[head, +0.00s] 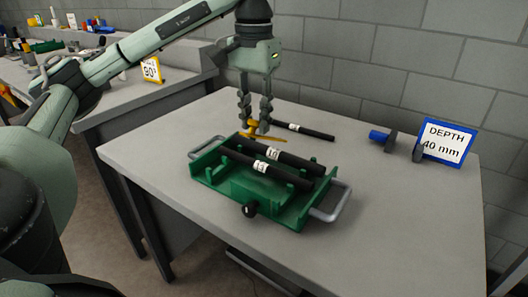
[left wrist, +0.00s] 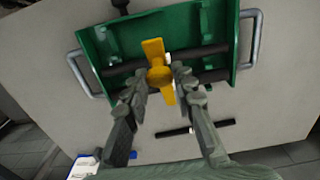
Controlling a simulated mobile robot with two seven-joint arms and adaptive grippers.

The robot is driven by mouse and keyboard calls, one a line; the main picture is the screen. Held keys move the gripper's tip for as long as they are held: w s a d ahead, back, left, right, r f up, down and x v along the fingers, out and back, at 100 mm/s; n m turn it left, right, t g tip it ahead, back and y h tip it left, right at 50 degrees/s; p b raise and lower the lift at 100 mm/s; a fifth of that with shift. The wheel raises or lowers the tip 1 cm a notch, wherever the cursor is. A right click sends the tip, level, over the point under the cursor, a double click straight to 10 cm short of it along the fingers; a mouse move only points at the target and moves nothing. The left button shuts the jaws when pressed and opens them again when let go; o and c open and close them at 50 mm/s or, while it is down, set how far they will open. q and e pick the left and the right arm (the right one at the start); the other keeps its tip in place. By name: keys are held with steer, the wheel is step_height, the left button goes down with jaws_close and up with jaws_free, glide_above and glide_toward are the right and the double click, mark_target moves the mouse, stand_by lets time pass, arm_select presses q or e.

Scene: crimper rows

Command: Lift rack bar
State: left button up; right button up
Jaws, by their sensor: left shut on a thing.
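A green rack (head: 238,187) with a metal handle at each end sits on the grey table. Two black bars (head: 291,160) with white labels lie across it, and it also shows in the left wrist view (left wrist: 221,22). A third black bar (head: 311,133) lies on the table behind the rack. My left gripper (head: 257,127) points down at the rack's back edge, shut on a yellow winged piece (left wrist: 154,52). In the left wrist view the piece overlaps the rack's bars; I cannot tell whether it touches them. My right gripper is not in view.
A blue-framed sign (head: 446,141) reading "DEPTH 40 mm" stands at the table's right, beside a blue-handled tool (head: 381,136). A black knob (head: 250,209) sticks out of the rack's front. The table's right front is clear. Another bench with a yellow sign (head: 151,70) stands at left.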

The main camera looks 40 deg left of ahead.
arm_select(q)
steer(key=w+r, duration=0.5)
steer(key=w, duration=0.3)
steer(key=shift+a+r, duration=0.15)
steer(key=shift+a, duration=0.3)
stand_by(0.7)
steer(key=shift+w+a, duration=0.2)
steer(key=shift+w, duration=1.4)
steer(key=shift+w+a, duration=0.15)
steer(key=shift+w, duration=1.4)
steer(key=shift+w+a, duration=0.2)
steer(key=shift+w, duration=1.4)
steer(key=shift+c, duration=0.3)
steer(key=o, duration=0.9)
step_height(320, 180, up, 12)
steer(key=shift+s, duration=0.1)
